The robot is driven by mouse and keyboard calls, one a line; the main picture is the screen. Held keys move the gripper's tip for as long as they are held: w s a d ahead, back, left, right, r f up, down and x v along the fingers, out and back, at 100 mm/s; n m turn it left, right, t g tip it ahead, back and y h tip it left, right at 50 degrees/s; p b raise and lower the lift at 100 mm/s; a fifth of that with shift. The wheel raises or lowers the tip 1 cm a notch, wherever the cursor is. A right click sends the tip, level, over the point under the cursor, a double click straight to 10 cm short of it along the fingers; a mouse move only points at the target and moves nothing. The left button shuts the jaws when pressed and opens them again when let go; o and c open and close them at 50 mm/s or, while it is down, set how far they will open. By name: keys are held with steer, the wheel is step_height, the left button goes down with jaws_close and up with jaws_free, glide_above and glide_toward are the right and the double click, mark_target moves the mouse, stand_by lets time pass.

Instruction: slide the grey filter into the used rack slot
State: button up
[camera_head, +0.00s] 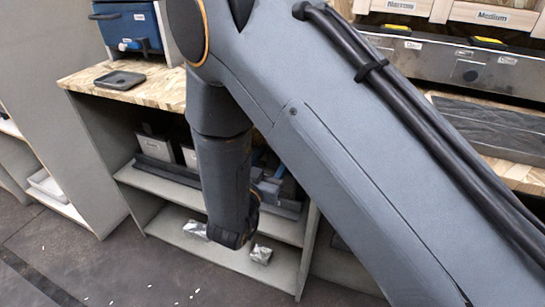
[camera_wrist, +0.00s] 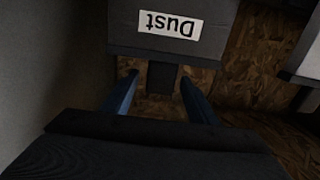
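In the wrist view, my gripper (camera_wrist: 160,78) has two blue fingers standing apart. A dark grey tab (camera_wrist: 163,78) lies between their tips, with a gap visible on each side. The tab is at the near edge of a dark grey box (camera_wrist: 125,35) with a white "Dust" label, seen upside down. I cannot tell whether this box is the grey filter. No rack slot marked used can be made out in either view.
A shelf unit (camera_head: 130,172) holds grey bins (camera_head: 155,147) and silvery blocks (camera_head: 261,254). A blue case (camera_head: 127,25) and black tray (camera_head: 119,80) are on its wooden top. A metal box (camera_head: 450,65) and dark flat panel (camera_head: 490,125) are at right. A grey wall (camera_wrist: 45,70) is close at left.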

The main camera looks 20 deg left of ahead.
steer(key=s+a+p, duration=0.1)
steer(key=s+p, duration=0.4)
steer(key=s, duration=1.1)
steer(key=shift+s+a+p, duration=0.15)
steer(key=shift+s+p, duration=0.15)
steer(key=shift+s, duration=0.1)
stand_by(0.4)
